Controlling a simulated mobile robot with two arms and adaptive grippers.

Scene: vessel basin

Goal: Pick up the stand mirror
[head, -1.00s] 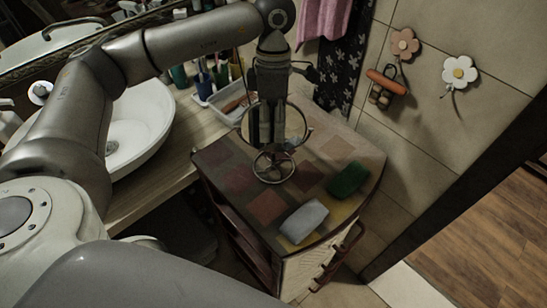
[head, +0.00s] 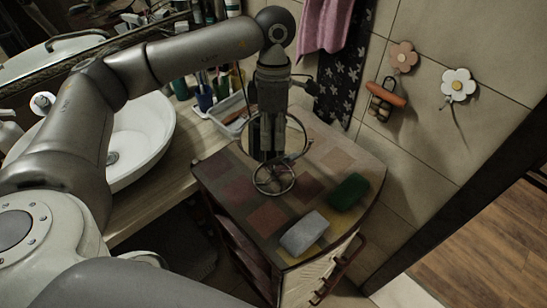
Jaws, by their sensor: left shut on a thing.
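The stand mirror (head: 274,180), with a round frame and a wire-ring base, is over the tiled top of the small cabinet (head: 237,188). My left gripper (head: 272,152) comes down from above and is shut on it. The gripper's fingers cover much of the mirror's round face. The ring base shows below the fingers, looking slightly tilted. I cannot tell whether it touches the cabinet top or hangs just above it. My right gripper is not in view.
A grey-white bar (head: 304,233) and a green bar (head: 348,192) lie on the cabinet's front right. A tray (head: 231,113) and cups stand on the counter behind. The white basin (head: 145,140) is left. A tiled wall with flower hooks (head: 459,84) is right.

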